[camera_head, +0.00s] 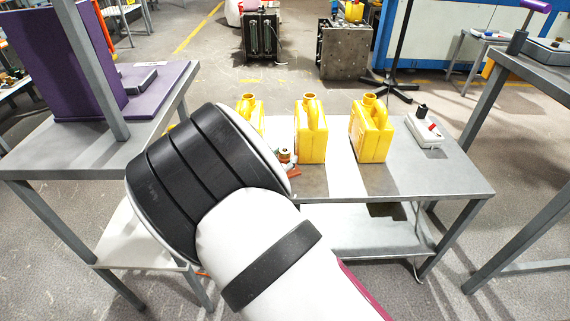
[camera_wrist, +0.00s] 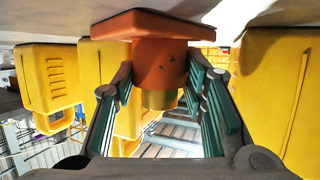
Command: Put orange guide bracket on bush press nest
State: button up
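The orange guide bracket (camera_wrist: 160,55) shows in the wrist view as a square flange with a round body and a brass-coloured end. In the head view its orange flange (camera_head: 294,171) lies on the middle grey table, partly hidden behind my arm. My gripper (camera_wrist: 161,75) has its green-padded fingers on either side of the bracket's body. I cannot tell whether the pads touch it. The fingers are hidden in the head view. I cannot clearly identify the bush press nest in either view.
Several yellow jerry cans stand around the bracket, including one in the middle (camera_head: 311,130) and one to the right (camera_head: 371,130). A white box (camera_head: 425,130) sits at the table's right. A purple panel (camera_head: 70,60) stands on the left table; a purple-handled device (camera_head: 537,5) is at right.

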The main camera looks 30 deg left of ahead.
grip_shut()
